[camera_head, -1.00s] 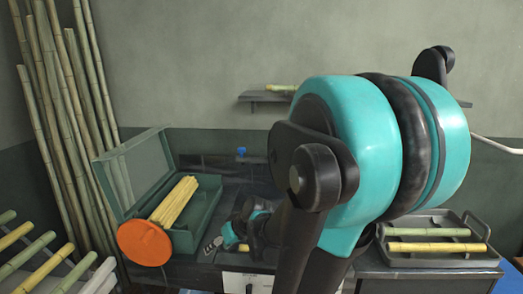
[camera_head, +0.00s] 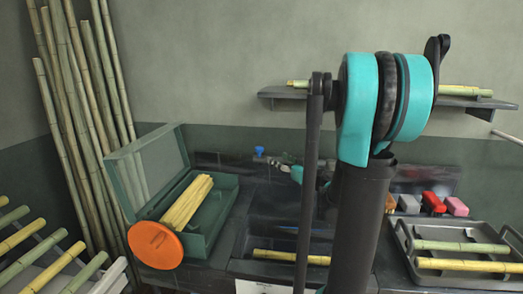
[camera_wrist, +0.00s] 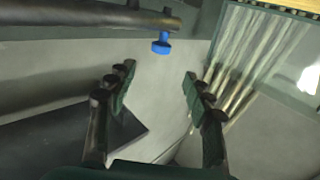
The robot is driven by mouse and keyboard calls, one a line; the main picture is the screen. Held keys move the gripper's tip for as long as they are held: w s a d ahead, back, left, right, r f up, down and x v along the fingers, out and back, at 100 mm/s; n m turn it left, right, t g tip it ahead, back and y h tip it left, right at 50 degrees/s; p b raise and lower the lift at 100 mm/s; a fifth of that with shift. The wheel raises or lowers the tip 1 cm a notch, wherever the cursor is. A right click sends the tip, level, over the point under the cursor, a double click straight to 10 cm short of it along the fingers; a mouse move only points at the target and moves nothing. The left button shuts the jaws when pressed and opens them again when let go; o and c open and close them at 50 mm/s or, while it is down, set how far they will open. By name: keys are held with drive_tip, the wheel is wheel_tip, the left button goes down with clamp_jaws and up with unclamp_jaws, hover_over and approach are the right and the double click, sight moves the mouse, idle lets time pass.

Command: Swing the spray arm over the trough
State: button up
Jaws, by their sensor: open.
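The spray arm shows in the wrist view as a dark tube (camera_wrist: 90,12) across the top left, with a blue nozzle (camera_wrist: 161,43) hanging near its end. The blue nozzle also shows in the head view (camera_head: 259,150), at the back wall. My gripper (camera_wrist: 158,88) is open and empty; its two fingers stand apart below the blue nozzle in the picture, not visibly touching it. In the head view my arm hides part of the gripper area. The dark trough (camera_head: 285,232) lies in the counter, partly behind my arm, with a yellow cane (camera_head: 290,257) at its front.
A green open box (camera_head: 215,215) with yellow canes and an orange disc (camera_head: 155,245) stands left of the trough. A grey tray (camera_head: 458,278) with canes is at right, with coloured blocks (camera_head: 433,202) behind it. A wall shelf (camera_head: 470,103) and tall leaning canes (camera_head: 75,110) are behind.

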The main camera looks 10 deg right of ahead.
sight(262, 150)
drive_tip(key=x, duration=1.3)
drive_tip(key=shift+w+a, duration=0.25)
drive_tip(key=shift+w, duration=0.05)
drive_tip(key=shift+c, duration=0.3)
clamp_jaws()
